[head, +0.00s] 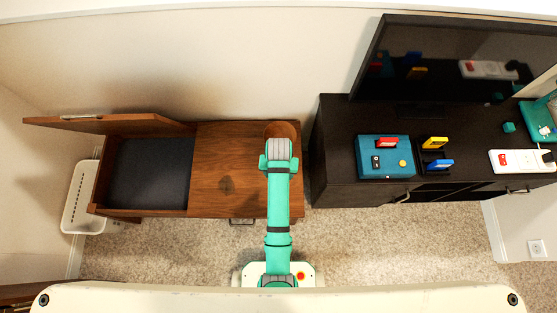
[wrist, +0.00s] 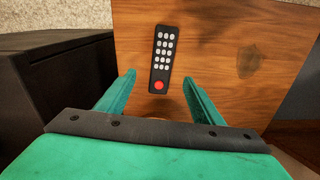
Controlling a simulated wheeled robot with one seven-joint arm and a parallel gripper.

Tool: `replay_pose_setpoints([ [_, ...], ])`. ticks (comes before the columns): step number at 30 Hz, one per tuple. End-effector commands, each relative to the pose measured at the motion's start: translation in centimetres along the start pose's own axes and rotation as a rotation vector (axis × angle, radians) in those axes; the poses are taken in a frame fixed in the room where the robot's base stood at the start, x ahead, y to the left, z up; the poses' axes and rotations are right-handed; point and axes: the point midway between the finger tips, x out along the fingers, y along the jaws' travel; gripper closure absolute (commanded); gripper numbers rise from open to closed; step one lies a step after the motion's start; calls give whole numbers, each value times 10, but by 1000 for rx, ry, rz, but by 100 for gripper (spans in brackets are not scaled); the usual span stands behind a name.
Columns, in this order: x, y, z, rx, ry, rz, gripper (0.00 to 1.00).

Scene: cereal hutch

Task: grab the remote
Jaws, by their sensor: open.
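The remote (wrist: 164,60) is a slim black handset with several pale buttons and one red button. In the wrist view it lies on the wooden cabinet top (wrist: 215,30), just beyond and between my fingertips. My gripper (wrist: 158,77) is open and empty, one finger on each side of the remote's near end in the picture. I see no contact between the fingers and the remote. In the head view my arm reaches over the right part of the wooden cabinet top (head: 228,160). The remote is not visible there and my fingers are hidden.
A brown round bowl (head: 283,129) stands by my wrist. The wooden cabinet's left compartment (head: 150,172) is open. To the right is a dark TV stand (head: 335,150) with a TV (head: 440,65), a teal game console (head: 384,157) and cartridges. A white basket (head: 82,200) is far left.

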Motion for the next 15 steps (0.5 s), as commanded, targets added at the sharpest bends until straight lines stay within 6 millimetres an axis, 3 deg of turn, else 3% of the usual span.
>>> replay_pose_setpoints([
  [5, 3, -5, -4, -9, -31, 4, 39],
  [15, 47, 0, -2, 1, -32, 4, 39],
])
